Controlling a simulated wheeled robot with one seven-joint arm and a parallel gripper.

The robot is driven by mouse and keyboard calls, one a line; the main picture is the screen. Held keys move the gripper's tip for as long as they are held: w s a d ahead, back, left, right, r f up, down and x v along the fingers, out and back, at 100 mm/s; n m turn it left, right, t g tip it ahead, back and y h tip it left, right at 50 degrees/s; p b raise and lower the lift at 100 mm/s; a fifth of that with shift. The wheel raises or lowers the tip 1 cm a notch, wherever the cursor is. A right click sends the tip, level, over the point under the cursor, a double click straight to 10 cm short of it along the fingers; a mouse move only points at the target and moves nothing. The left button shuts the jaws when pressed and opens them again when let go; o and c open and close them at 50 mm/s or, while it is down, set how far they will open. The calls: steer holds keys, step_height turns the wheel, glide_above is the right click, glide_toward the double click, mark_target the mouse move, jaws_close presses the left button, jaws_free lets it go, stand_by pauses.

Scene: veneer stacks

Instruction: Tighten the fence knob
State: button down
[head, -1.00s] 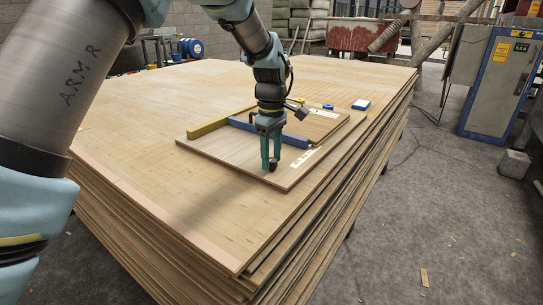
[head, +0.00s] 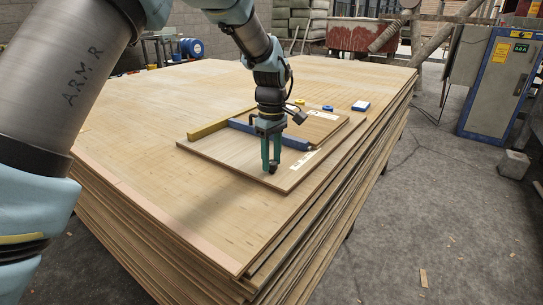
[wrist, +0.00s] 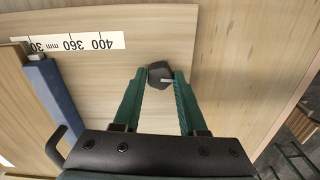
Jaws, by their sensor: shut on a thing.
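My gripper (head: 272,167) points down over the near part of a pale wooden board and is shut on a small dark knob (wrist: 159,74). The knob sits between the green fingertips in the wrist view, with a short light pin showing on it. I cannot tell whether it touches the board. The blue fence bar (head: 295,140) lies across the board behind my gripper. In the wrist view the fence (wrist: 50,90) is at the left, apart from the knob, with a black bent handle (wrist: 56,140) beside it. A white millimetre scale (wrist: 85,42) runs from its end.
The board (head: 215,153) lies on a large veneer stack (head: 120,150). A yellow bar (head: 207,129) meets the fence's left end. A yellow ring (head: 299,101), a blue ring (head: 327,108) and a blue-and-white box (head: 361,105) lie behind. The stack's left top is clear.

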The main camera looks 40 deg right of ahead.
steer(key=m+p, duration=0.3)
steer(key=m, duration=0.1)
steer(key=shift+r, duration=0.2)
steer(key=m+p, duration=0.3)
steer(key=m, duration=0.1)
steer(key=shift+m, duration=0.4)
steer(key=m+p, duration=0.2)
steer(key=m, duration=0.2)
steer(key=shift+m, duration=0.3)
steer(key=m+p, duration=0.2)
steer(key=m, duration=0.2)
steer(key=m+p, duration=0.2)
steer(key=m, duration=0.3)
steer(key=shift+f, duration=0.1)
steer(key=m+p, duration=0.2)
steer(key=m, duration=0.2)
steer(key=shift+m, duration=0.3)
steer(key=m+p, duration=0.1)
steer(key=m, duration=0.3)
steer(key=shift+m+p, duration=0.7)
steer(key=shift+m, duration=1.1)
